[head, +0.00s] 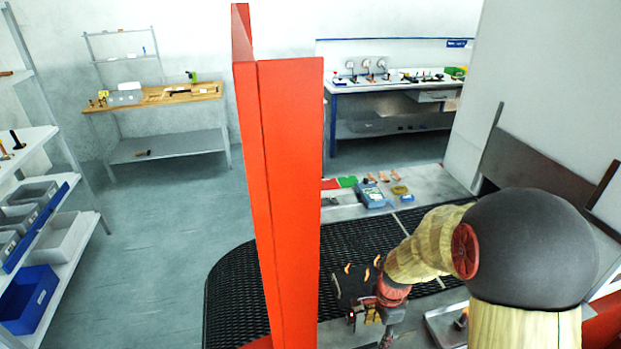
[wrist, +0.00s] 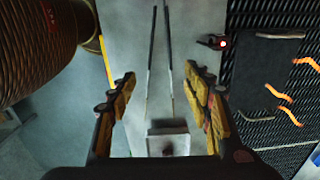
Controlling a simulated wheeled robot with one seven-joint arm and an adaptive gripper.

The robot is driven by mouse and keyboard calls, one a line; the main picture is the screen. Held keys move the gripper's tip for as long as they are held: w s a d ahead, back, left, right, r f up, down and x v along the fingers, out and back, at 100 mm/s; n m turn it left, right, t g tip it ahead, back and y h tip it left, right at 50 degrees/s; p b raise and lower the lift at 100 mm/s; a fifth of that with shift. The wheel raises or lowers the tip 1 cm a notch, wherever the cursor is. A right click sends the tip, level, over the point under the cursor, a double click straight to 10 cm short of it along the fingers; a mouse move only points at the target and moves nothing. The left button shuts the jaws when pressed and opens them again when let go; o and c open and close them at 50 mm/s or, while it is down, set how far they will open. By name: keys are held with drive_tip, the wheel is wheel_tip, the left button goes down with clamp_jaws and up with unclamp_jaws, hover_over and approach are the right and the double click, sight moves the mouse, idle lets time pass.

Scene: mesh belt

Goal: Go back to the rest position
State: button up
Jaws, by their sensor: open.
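My gripper (wrist: 160,80) is open, its two yellow-and-black fingers spread wide with nothing between them. In the head view my gripper (head: 388,338) hangs at the bottom, below the red wrist, partly cut off by the frame edge. Beyond the fingers in the wrist view is a pale surface with two thin dark rods and a small grey block (wrist: 168,142) with a dark spot. I cannot tell what this block is. No object touches the fingers.
A dark plate (head: 353,284) with orange curved pieces lies on the black mesh belt (head: 236,290), close to my gripper. A tall orange post (head: 290,200) stands in front. A blue device (head: 371,195) lies behind the belt. The floor at left is clear.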

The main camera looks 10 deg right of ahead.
drive_tip(key=s+a+r+n+t+b, duration=0.5)
drive_tip(key=s+a+r+n+b, duration=0.4)
drive_tip(key=n+b, duration=0.8)
drive_tip(key=s+r, duration=0.3)
drive_tip(key=s, duration=0.1)
drive_tip(key=shift+a+n, duration=0.15)
drive_tip(key=shift+n, duration=0.25)
